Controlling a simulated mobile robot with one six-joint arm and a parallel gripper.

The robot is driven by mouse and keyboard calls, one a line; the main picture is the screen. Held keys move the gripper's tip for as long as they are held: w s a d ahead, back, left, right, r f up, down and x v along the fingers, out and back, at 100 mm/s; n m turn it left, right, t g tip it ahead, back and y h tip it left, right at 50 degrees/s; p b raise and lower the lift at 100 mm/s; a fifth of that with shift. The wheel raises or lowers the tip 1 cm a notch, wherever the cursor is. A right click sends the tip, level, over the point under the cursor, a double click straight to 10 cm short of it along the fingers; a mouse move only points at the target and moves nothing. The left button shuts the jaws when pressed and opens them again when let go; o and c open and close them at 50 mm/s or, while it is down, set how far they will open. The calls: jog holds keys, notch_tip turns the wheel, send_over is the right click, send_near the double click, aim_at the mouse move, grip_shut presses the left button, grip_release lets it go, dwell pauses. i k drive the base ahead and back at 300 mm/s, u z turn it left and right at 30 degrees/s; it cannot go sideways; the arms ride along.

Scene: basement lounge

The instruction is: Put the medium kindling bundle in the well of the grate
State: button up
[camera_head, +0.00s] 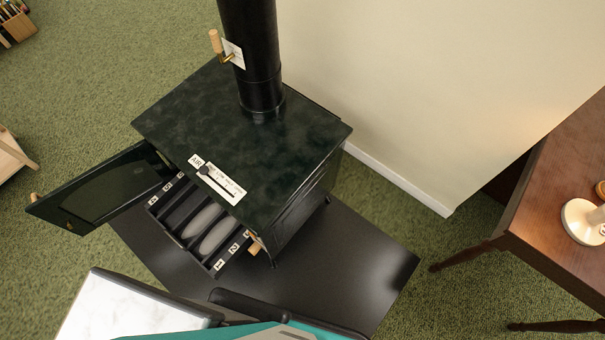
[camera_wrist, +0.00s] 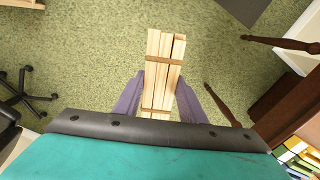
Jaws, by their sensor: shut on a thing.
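My gripper (camera_wrist: 160,82) is shut on a kindling bundle (camera_wrist: 165,58) of pale sticks tied with brown bands. One purple finger is on each side of it, and its lower end is hidden behind my wrist. Its size cannot be compared, as no other bundle shows. In the head view the black grate (camera_head: 177,237) sticks out of the open front of the dark green stove (camera_head: 240,140). It has several long slots and white number labels along both ends. Two pale grey oval shapes show in its slots. The gripper and bundle are not seen in the head view.
The stove door (camera_head: 105,185) stands open to the left. The flue pipe (camera_head: 252,60) rises from the stove top. A black hearth plate (camera_head: 340,250) lies below. A wooden table (camera_head: 560,190) stands at the right. In the wrist view, green carpet (camera_wrist: 100,50) lies beneath the bundle.

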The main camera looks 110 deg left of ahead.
aim_at(198, 228)
jog(key=z, duration=0.5)
jog(key=k, duration=0.1)
jog(key=z, duration=3.6)
jog(key=k, duration=0.55)
jog(key=u, duration=0.1)
